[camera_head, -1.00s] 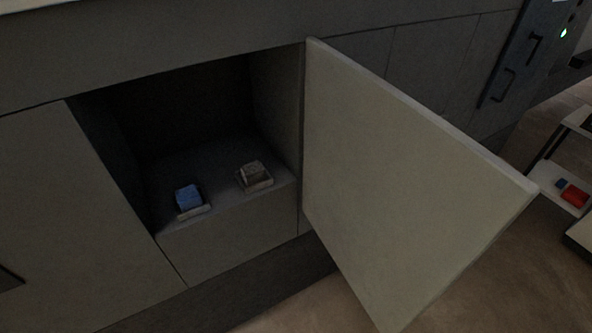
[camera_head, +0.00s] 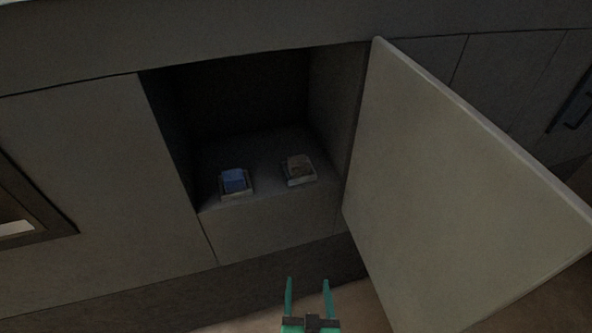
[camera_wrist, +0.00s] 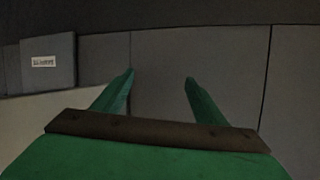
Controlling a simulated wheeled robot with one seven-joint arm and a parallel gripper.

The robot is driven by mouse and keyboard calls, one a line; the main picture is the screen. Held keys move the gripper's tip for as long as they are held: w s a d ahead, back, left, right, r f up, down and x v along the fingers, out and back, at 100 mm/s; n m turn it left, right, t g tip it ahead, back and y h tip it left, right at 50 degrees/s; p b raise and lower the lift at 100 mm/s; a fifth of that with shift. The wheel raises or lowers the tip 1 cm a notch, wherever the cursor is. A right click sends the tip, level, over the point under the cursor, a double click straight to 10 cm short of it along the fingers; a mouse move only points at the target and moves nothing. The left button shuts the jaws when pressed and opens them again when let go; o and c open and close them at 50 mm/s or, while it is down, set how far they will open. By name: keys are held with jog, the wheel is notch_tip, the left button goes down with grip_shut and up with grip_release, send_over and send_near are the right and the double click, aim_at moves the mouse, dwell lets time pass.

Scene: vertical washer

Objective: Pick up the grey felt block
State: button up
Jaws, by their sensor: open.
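The grey felt block (camera_head: 298,162) sits on a small light tray (camera_head: 300,182) at the right of the open cabinet's floor, near its front edge. It looks grey-brown in the dim light. My gripper (camera_head: 308,283) is at the bottom of the head view, below and in front of the cabinet opening. Its two green fingers are apart with nothing between them. In the wrist view, the open fingers (camera_wrist: 160,80) face flat dark panels. The block does not show in the wrist view.
A blue block (camera_head: 234,179) on a similar tray (camera_head: 237,195) stands left of the grey one. The open cabinet door (camera_head: 460,180) swings out on the right. The cabinet's side walls and top edge bound the opening. A labelled box (camera_wrist: 48,60) shows in the wrist view.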

jog(key=w+r+y, duration=0.1)
jog(key=w+r, duration=0.4)
jog(key=w, duration=0.2)
jog(key=n+g+y, duration=0.2)
jog(key=n+y, duration=0.1)
jog(key=n, duration=0.2)
send_near(300, 163)
jog(key=shift+x, duration=4.6)
jog(key=shift+a, duration=0.1)
